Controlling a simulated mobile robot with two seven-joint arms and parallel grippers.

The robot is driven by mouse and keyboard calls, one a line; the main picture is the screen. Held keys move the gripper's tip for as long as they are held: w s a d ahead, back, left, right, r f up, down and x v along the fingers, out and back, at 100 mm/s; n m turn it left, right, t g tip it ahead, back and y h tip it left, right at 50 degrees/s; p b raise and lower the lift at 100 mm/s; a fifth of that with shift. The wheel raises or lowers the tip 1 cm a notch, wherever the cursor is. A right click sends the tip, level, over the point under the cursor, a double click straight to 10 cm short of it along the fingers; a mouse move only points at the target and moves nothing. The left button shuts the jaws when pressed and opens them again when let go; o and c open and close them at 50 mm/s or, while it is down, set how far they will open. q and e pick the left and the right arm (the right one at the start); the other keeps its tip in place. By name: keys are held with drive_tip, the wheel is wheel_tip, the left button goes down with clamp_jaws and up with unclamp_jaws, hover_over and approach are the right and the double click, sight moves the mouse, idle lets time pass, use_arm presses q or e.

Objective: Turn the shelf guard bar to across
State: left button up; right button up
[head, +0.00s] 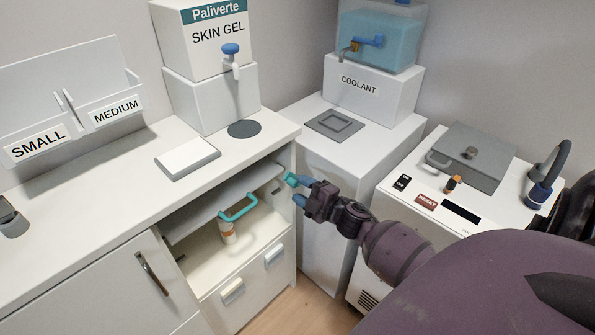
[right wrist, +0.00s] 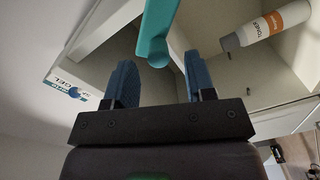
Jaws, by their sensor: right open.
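The shelf guard bar appears to be the short teal piece (head: 291,180) at the right edge of the open cabinet bay. In the right wrist view a teal bar (right wrist: 156,38) with a rounded end comes down from the top, between and just beyond the fingertips. My right gripper (head: 299,191) is open at this piece, with its blue fingers (right wrist: 158,75) apart. I see no finger closed on the bar. The bar's far end is cut off in the wrist view. My left gripper is not in view.
A teal U-shaped handle (head: 238,208) is on the shelf front. The coolant stand (head: 340,165) is right of the cabinet. A narrow floor strip is clear.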

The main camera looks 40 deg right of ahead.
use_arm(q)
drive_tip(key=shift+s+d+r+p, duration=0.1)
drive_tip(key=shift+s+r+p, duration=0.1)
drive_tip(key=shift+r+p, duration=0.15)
use_arm(e)
drive_tip(key=s, duration=0.8)
drive_tip(key=shift+s+d+r, duration=0.15)
drive_tip(key=shift+d, duration=0.3)
use_arm(q)
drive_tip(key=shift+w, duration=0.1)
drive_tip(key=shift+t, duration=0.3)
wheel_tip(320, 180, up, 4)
drive_tip(key=p, duration=0.5)
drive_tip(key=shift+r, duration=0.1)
use_arm(e)
drive_tip(key=s+a+f+m+g+h, duration=0.1)
drive_tip(key=s+a+m+g, duration=0.2)
drive_tip(key=s+a+m, duration=0.3)
drive_tip(key=s+a+f+m+g, duration=0.1)
drive_tip(key=s+a+m+g, duration=0.2)
drive_tip(key=s+a+m, duration=0.4)
drive_tip(key=s+a, duration=0.2)
drive_tip(key=s, duration=0.4)
drive_tip(key=shift+s+m+g+h, duration=0.2)
drive_tip(key=shift+m+g+h, duration=0.1)
drive_tip(key=shift+h, duration=0.1)
